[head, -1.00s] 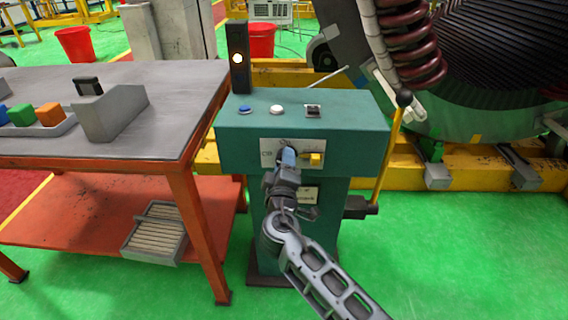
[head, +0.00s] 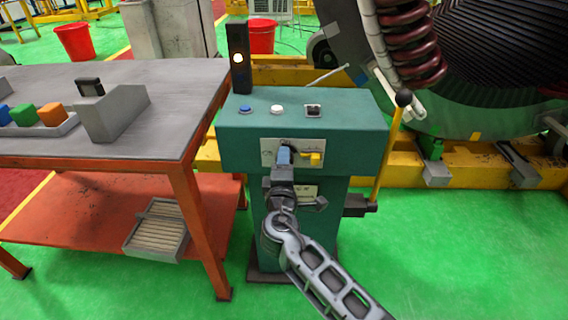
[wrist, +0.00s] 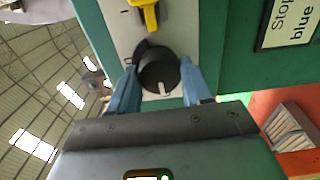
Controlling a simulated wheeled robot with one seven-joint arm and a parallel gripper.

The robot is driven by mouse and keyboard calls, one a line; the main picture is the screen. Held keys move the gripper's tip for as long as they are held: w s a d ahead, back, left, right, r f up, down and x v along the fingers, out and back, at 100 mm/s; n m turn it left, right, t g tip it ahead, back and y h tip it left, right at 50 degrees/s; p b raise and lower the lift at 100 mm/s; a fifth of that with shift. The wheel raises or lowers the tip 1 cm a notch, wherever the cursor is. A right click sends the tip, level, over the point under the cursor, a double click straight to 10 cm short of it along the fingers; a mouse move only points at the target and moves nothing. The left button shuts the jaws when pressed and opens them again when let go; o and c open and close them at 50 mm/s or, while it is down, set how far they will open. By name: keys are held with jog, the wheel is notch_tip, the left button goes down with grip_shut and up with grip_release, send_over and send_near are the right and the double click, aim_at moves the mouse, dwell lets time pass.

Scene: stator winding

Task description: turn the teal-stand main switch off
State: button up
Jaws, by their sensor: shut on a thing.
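The teal stand (head: 235,150) is in the middle of the head view. A black round knob (wrist: 158,70) with a white pointer line sits on its pale front plate (wrist: 120,22). My gripper (wrist: 160,84) has its blue fingers on either side of the knob and is shut on it. In the head view my gripper (head: 284,154) hides the knob. A yellow handle (head: 311,158) is just right of it; it also shows above the knob in the wrist view (wrist: 146,14). The plate's markings are too small to read.
A blue button (head: 245,109), a white button (head: 277,109) and a lit lamp on a black post (head: 238,58) are on the stand's top. A yellow lever (head: 392,150) rises on its right. A grey-topped table (head: 150,140) stands close on the left. Green floor is open at right.

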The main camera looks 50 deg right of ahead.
jog(key=o, duration=1.1)
jog(key=shift+c, duration=0.2)
jog(key=shift+a, duration=0.1)
jog(key=v, duration=0.7)
jog(key=shift+s+a, duration=0.25)
jog(key=shift+f, duration=0.1)
